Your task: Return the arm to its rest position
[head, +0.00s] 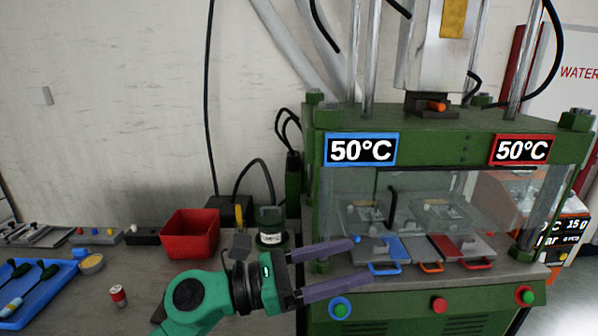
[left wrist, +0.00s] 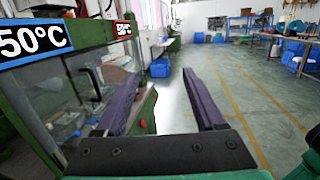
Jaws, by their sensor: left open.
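My left gripper (head: 335,268) comes in from the left in the head view, with a teal arm and two long purple fingers. The fingers are apart and nothing is between them. They stand in front of the left side of the green press (head: 440,120), near its blue-handled mould tray (head: 383,267). In the left wrist view the open fingers (left wrist: 163,100) point past the press front (left wrist: 60,80) toward the open floor. My right gripper is in neither view.
A red bin (head: 190,234), a dark jar (head: 270,228) and a blue tray (head: 40,290) with tools stand on the bench at left. A small red-and-white cylinder (head: 118,295) stands near its front. The left wrist view shows clear floor (left wrist: 235,110) beyond the fingers.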

